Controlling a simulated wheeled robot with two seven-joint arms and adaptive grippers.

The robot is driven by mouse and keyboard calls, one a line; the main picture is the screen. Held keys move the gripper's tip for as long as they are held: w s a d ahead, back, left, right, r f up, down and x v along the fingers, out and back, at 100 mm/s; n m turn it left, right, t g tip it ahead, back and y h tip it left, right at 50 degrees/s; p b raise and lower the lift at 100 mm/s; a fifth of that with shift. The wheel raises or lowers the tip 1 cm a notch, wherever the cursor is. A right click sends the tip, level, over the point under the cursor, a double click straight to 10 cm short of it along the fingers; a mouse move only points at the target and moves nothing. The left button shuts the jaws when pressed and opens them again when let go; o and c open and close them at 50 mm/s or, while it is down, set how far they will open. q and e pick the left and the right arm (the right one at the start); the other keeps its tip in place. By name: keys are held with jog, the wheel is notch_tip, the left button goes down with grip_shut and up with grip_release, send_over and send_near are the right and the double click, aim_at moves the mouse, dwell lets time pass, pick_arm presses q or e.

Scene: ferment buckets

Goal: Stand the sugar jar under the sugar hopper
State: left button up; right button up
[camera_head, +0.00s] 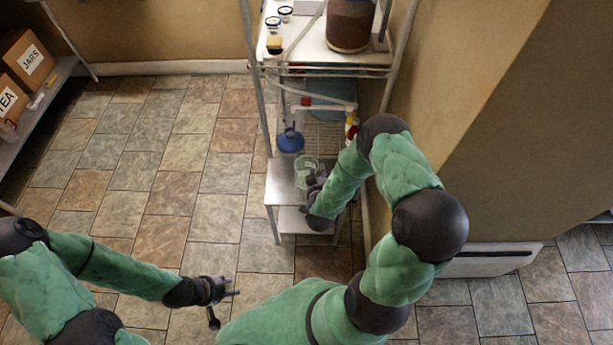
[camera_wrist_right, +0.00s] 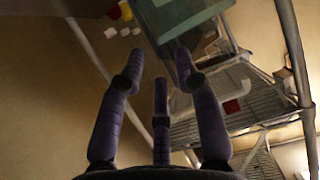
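A clear, pale green jar (camera_head: 307,166) stands on the lower metal shelf of the rack; I cannot read a label on it. My right gripper (camera_head: 313,183) is at its near right side, partly in front of it; whether they touch is unclear. In the right wrist view, the fingers of this gripper (camera_wrist_right: 160,75) are spread apart, with nothing clearly held between them. My left gripper (camera_head: 224,300) is over the floor, away from the rack, with its fingers apart and empty. I cannot make out a sugar hopper with certainty.
A blue jug (camera_head: 290,140) stands just behind the jar. White piping (camera_head: 325,107) and a red-and-white item (camera_head: 352,127) are near it. A dark brown vessel (camera_head: 350,25) stands on the upper shelf. A wall is close on the right. Open floor lies left.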

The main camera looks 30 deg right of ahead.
jog(key=b+x, duration=0.2)
jog(key=x, duration=0.1)
jog(key=b+x, duration=0.1)
jog(key=x, duration=0.1)
jog(key=shift+a+f, duration=0.25)
jog(key=shift+w, duration=0.1)
grip_shut()
jog(key=shift+r, duration=0.1)
